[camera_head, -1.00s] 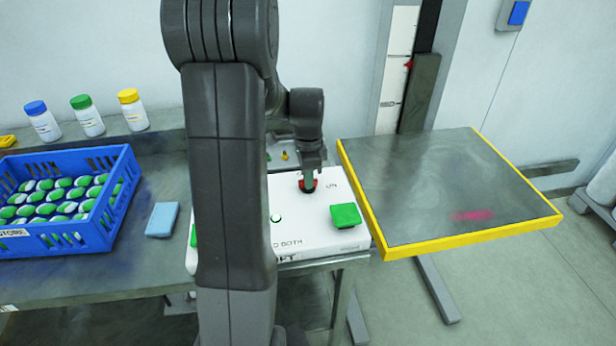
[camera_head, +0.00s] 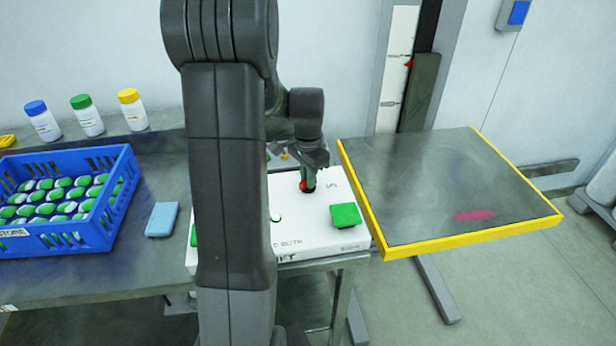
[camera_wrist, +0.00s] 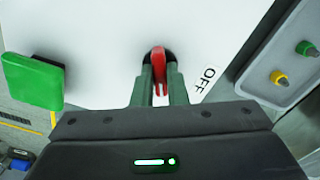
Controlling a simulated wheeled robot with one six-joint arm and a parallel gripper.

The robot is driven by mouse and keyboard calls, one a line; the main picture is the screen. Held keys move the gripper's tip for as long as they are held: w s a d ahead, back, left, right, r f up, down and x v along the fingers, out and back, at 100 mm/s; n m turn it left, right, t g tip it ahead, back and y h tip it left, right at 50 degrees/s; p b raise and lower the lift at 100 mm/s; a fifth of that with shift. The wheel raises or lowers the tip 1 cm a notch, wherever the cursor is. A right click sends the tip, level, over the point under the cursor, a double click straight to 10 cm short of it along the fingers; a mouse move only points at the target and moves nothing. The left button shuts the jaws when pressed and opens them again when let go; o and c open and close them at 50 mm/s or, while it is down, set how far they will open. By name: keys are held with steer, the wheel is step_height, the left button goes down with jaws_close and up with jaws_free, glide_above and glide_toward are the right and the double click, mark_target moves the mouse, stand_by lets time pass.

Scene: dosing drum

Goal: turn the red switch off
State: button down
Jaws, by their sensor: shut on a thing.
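The red switch (camera_wrist: 158,58) has a red handle on a round black base on the white control panel (camera_head: 330,235). In the wrist view the handle stands between my two fingers, and the printed word OFF is to its right. My gripper (camera_wrist: 160,88) is shut on the handle. In the head view a bit of the red switch (camera_head: 303,186) shows beside my gripper (camera_head: 308,184), which partly hides it.
A square green button (camera_head: 345,215) is on the panel near the switch. A yellow-edged platform (camera_head: 430,190) stands close on the right. A blue crate (camera_head: 85,235) of green-and-white items and a light blue block (camera_head: 162,219) are on the left.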

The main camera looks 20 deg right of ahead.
steer(key=n, duration=0.6)
steer(key=shift+n, duration=0.3)
steer(key=n, duration=0.5)
steer(key=shift+n, duration=0.4)
steer(key=c, duration=1.4)
jaws_free()
steer(key=shift+c, duration=0.2)
step_height(320, 180, up, 14)
steer(key=shift+f, duration=0.1)
